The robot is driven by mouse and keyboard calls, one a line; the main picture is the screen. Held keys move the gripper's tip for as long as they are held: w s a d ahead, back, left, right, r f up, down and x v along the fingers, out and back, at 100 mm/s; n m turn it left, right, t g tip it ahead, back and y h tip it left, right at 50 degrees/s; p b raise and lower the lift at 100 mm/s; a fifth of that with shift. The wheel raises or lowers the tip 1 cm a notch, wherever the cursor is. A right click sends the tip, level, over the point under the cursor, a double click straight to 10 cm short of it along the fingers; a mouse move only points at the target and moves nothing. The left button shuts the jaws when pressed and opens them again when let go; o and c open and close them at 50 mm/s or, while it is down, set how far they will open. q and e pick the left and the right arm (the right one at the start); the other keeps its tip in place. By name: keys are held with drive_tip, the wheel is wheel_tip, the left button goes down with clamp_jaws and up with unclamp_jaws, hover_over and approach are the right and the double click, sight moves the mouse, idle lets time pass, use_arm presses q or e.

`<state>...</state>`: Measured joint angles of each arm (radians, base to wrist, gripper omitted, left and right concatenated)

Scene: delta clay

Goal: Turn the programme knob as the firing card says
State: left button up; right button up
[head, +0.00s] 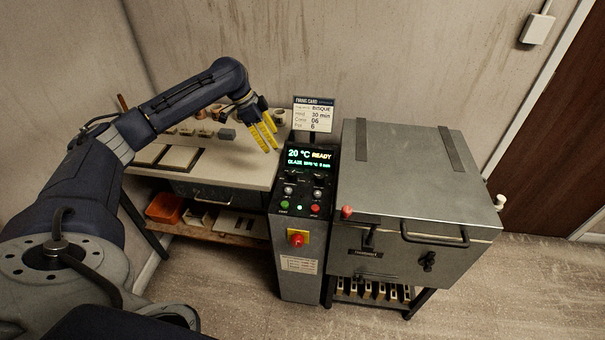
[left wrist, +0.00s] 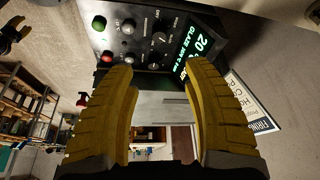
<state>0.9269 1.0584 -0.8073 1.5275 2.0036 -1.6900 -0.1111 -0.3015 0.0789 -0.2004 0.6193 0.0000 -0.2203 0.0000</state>
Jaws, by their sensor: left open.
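The firing card (head: 314,114) stands on a post behind the kiln controller and reads BISQUE, with a 30 min hold and cone 06. It is partly visible in the left wrist view (left wrist: 250,103). The controller display (head: 309,158) shows 20 °C READY and a GLAZE line. Below it are dark knobs (head: 319,177) and grey knobs (head: 289,190); their labels are too small to tell which is the programme knob. My left gripper (head: 268,133) is open and empty, up and left of the panel, touching no knob. My right gripper is out of view.
Green (head: 284,205) and red (head: 314,209) buttons sit below the knobs. A red stop button (head: 296,238) is on the cabinet front. The metal kiln (head: 400,180) stands to the right. A worktable (head: 235,174) with small pots is on the left.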

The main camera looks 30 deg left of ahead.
sight(292, 173)
use_arm(q)
drive_tip(key=x, duration=1.7)
drive_tip(key=shift+s+a+f, duration=0.1)
drive_tip(key=shift+s+f, duration=0.05)
drive_tip(key=shift+o, duration=0.2)
clamp_jaws()
